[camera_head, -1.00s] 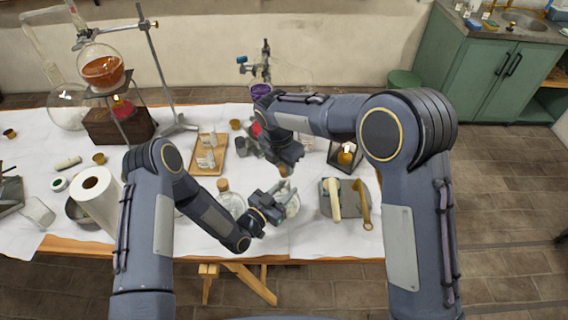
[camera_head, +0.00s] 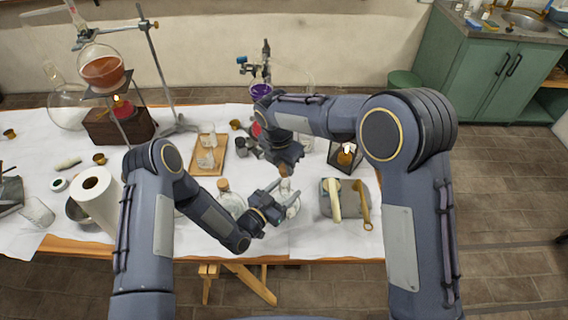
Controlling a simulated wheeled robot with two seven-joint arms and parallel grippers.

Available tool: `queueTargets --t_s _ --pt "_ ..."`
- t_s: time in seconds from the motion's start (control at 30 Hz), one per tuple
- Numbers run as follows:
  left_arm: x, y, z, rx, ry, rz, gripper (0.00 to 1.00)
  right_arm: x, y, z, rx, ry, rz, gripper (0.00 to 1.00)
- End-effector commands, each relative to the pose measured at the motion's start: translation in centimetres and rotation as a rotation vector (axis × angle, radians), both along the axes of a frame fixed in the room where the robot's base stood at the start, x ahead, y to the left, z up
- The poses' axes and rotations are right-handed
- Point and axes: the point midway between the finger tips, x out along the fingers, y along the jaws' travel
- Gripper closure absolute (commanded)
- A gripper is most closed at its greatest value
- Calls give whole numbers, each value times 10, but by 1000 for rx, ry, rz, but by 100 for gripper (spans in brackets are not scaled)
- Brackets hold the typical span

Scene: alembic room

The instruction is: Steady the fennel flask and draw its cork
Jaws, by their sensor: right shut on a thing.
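A clear round glass flask (camera_head: 293,208) stands near the front middle of the table. Its tan cork (camera_head: 284,170) shows just under the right gripper. My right gripper (camera_head: 285,167) comes from above and is shut on the cork; its fingertips are largely hidden by its wrist. I cannot tell whether the cork still sits in the neck. My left gripper (camera_head: 279,197) is at the flask's left side, fingers spread towards the glass, open. A second corked flask (camera_head: 232,204) stands to the left, partly behind the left arm. No label is readable, so I cannot confirm which is fennel.
A grey board (camera_head: 338,211) with a pale tool and a brass one lies right of the flask. A wooden tray (camera_head: 220,170) and a paper roll (camera_head: 95,200) are on the left. A stand with an orange-filled flask (camera_head: 102,72) rises at back left.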

Motion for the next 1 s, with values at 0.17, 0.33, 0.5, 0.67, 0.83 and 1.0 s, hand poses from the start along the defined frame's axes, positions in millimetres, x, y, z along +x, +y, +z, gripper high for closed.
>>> queueTargets --t_s 0.17,0.33,0.5,0.67,0.83,1.0 --pt "0 0 0 0 0 0 43 0 0 0 0 0 0 95" --pt "-9 8 0 1 1 0 43 0 0 0 0 0 0 95" --pt "-34 29 -1 0 4 3 43 0 0 0 0 0 0 95" --pt "-60 52 -1 0 4 3 43 0 0 0 0 0 0 95" --pt "-81 69 -1 1 3 2 43 0 0 0 0 0 0 95" --pt "-91 77 1 0 1 1 43 0 0 1 0 0 0 95"
